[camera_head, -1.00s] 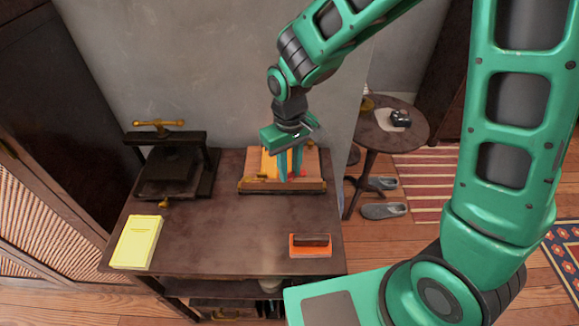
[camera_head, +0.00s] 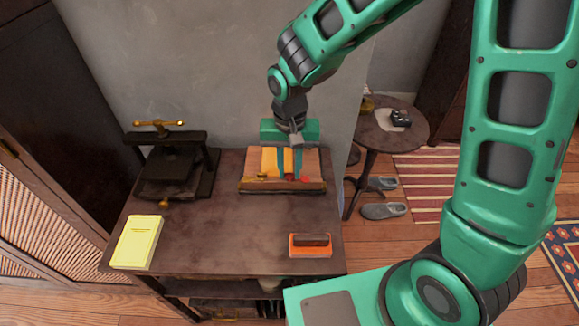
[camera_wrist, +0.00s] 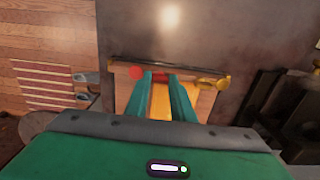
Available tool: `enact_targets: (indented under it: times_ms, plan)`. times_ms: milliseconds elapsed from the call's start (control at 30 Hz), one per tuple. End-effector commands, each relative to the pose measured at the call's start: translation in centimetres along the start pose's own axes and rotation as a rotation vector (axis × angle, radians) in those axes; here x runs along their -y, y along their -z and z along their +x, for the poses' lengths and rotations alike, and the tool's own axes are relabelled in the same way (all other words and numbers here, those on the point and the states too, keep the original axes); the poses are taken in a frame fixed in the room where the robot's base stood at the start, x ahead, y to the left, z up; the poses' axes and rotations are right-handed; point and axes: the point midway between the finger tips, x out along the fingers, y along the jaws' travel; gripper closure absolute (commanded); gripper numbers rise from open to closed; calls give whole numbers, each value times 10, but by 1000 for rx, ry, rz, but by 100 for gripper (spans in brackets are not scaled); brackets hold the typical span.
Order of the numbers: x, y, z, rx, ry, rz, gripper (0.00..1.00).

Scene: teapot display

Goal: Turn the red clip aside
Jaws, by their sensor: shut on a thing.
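The red clip (camera_head: 305,179) sits at the front right of a wooden board (camera_head: 312,160) on the dark table. In the wrist view its round red end (camera_wrist: 136,72) shows left of my fingers, and a red part lies between the fingertips. My gripper (camera_head: 290,177) points down at the board's front edge and is shut on the red clip; it also shows in the wrist view (camera_wrist: 160,78). A yellow sheet (camera_head: 268,160) lies on the board, partly hidden by my fingers. A brass clip (camera_head: 261,177) sits at the front left, apart from my gripper.
A dark press (camera_head: 172,170) with a brass handle stands at the left. A yellow book (camera_head: 137,242) lies front left, and an orange block with a dark top (camera_head: 310,246) front right. The table's middle (camera_head: 225,230) is clear. A wall rises behind.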

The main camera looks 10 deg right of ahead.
Motion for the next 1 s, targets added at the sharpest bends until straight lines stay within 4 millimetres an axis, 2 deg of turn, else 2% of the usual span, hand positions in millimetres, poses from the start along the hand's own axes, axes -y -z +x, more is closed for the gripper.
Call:
enact_targets:
  times_ms: [33,400,433,500,833,1000]
  plan:
    - [0,4,-2,-10,4,9,100]
    - [0,5,-2,-11,4,11,100]
    - [0,5,-2,-11,4,11,71]
    - [0,4,-2,-9,3,10,59]
    - [0,2,-3,-4,2,7,59]
    - [0,2,-22,-7,3,8,59]
